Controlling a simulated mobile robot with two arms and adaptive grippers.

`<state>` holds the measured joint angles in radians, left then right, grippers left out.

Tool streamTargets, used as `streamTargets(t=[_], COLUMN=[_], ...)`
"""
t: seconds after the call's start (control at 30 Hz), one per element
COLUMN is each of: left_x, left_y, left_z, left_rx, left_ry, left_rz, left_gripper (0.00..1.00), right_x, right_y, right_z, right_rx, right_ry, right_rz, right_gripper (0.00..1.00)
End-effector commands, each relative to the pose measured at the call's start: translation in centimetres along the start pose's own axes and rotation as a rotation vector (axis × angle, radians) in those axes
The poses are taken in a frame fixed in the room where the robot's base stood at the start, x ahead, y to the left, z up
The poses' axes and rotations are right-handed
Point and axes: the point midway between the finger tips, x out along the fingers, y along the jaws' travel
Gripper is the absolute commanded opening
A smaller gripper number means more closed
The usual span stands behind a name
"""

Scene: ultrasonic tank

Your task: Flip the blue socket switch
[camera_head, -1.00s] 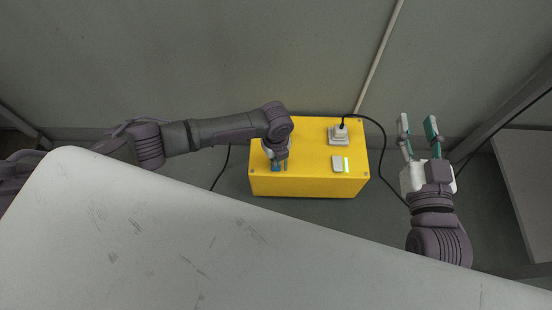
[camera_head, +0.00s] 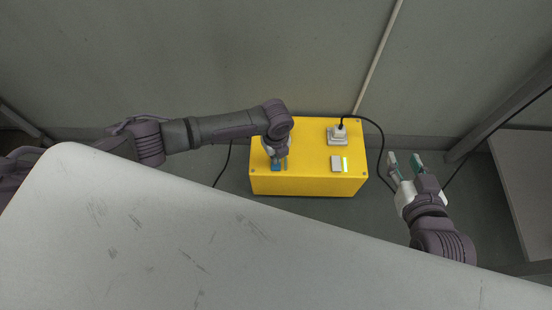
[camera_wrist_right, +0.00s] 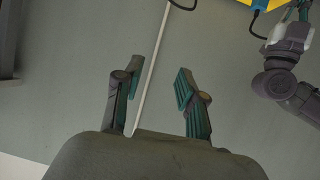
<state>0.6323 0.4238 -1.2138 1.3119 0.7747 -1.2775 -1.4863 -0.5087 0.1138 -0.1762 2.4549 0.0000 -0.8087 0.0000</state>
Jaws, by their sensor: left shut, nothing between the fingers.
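A yellow box (camera_head: 315,183) stands on the floor by the wall. A small blue part (camera_head: 276,167) shows on its left side, under my left gripper (camera_head: 281,163). I cannot tell whether they touch, and any switch there is hidden by the gripper. My left gripper is shut and points down. In the right wrist view, a blue part (camera_wrist_right: 259,4) with a dark cable shows at the top edge. My right gripper (camera_head: 404,158) is open and empty, to the right of the box. Its spread fingers also show in the right wrist view (camera_wrist_right: 158,72).
A white socket (camera_head: 338,141) with a plug and black cable is on the box's right side, above a white switch (camera_head: 336,164) beside a lit green strip. A pale table (camera_head: 200,230) fills the foreground. A shelf frame stands at right.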

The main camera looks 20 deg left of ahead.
Motion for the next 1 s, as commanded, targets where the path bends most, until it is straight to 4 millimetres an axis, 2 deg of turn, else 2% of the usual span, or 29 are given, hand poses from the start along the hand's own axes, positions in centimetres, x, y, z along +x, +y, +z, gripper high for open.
streamTargets(t=[1.0], left_x=[-1.8], left_y=[0.0], left_z=[0.0], left_rx=[0.000], left_ry=[0.000], left_rz=[0.000], left_gripper=[0.00], right_x=[-3.3], right_y=[1.0], right_z=[7.3], right_rx=[0.005], right_ry=[-0.420], right_rz=[0.024], right_gripper=[0.40])
